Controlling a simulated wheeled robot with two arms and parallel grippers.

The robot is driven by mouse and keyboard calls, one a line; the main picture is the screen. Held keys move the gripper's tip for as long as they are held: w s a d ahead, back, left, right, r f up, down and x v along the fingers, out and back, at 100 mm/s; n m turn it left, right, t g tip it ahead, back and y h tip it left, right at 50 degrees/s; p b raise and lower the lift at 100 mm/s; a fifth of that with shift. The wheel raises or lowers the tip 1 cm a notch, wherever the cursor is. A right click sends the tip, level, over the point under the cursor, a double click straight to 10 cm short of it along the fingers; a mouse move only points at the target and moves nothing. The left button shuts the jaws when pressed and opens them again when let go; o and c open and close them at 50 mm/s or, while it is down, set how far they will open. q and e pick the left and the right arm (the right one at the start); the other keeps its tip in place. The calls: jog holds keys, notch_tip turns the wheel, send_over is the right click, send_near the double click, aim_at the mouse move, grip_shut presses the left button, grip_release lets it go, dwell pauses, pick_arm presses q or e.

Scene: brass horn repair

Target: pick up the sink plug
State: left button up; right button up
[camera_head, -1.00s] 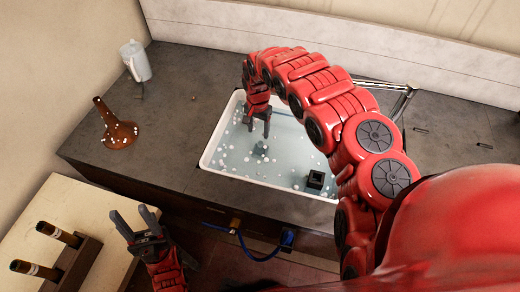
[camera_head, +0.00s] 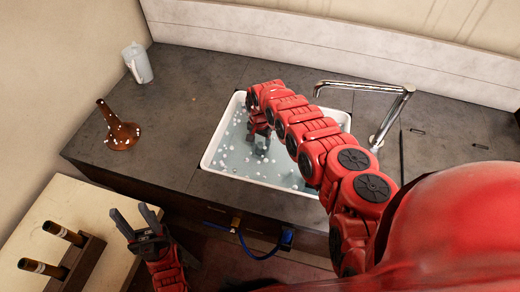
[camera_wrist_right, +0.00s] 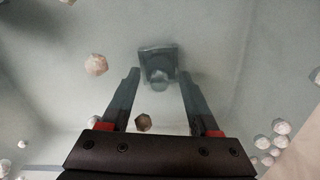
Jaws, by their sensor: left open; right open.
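The likely sink plug (camera_wrist_right: 158,62), a dark grey squarish piece with a rounded knob, lies on the sink floor in the right wrist view. My right gripper (camera_wrist_right: 160,82) is open, pointing at it, with the knob between and just ahead of the fingertips. I cannot tell whether they touch it. In the head view my right gripper (camera_head: 260,136) is down inside the white-rimmed sink (camera_head: 212,152), where the plug is hard to make out.
White beads float in the sink water. A chrome tap (camera_head: 385,118) stands at the sink's right. A brown funnel-shaped horn piece (camera_head: 120,135) and a grey jug (camera_head: 138,63) stand on the dark counter (camera_head: 185,95). A wooden rack (camera_head: 80,262) holds brown tubes.

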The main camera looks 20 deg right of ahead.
grip_shut()
dwell(0.3)
jog(key=shift+r, duration=0.15)
dwell(0.3)
